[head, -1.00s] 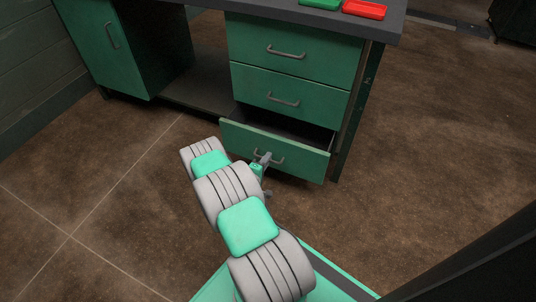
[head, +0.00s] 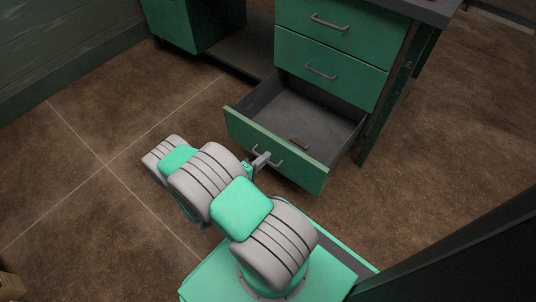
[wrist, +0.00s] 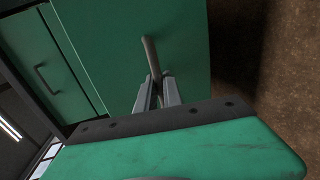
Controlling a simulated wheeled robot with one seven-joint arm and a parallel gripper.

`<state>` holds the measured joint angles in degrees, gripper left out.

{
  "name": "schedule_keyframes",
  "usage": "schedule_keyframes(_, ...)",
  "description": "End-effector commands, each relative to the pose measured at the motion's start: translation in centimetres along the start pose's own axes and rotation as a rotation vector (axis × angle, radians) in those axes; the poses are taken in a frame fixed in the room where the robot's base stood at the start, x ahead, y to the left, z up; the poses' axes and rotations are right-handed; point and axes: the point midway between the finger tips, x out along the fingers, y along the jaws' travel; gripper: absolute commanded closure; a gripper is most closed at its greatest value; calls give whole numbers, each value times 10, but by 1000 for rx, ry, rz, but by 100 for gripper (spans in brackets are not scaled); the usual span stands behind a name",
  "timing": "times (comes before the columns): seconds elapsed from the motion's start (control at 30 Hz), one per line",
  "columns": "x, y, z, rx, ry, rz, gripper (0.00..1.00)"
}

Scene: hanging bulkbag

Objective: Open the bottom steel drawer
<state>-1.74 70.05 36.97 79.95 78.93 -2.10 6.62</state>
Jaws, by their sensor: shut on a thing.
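The bottom drawer (head: 290,160) of the green steel desk is pulled well out in the head view. My gripper (head: 262,160) is shut on the bottom drawer's bar handle (head: 270,155). In the wrist view the gripper fingers (wrist: 157,92) close around the handle (wrist: 151,55) on the green drawer front (wrist: 110,40). The arm hides part of the floor in front of the drawer.
Two shut drawers sit above, the middle one (head: 325,82) and the top one (head: 345,25). A green cupboard (head: 175,20) stands at the left end of the desk. Brown tiled floor (head: 90,190) is clear on the left. A dark post or panel (head: 470,250) is at lower right.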

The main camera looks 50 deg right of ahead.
Motion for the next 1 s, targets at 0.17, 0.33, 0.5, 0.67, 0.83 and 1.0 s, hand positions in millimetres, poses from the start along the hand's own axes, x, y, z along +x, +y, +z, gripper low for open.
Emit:
schedule_keyframes(0.17, -2, -1, -1, 2, 1, -1, 100)
schedule_keyframes(0.33, -3, -1, -1, 2, 2, -1, 100)
schedule_keyframes(0.5, -3, -1, -2, 2, 3, -1, 81)
schedule_keyframes(0.67, -3, -1, -1, 1, 3, -1, 81)
schedule_keyframes(0.83, -15, 1, -3, 0, 8, -1, 81)
schedule_keyframes(1.0, -51, 3, -4, 0, 10, -1, 81)
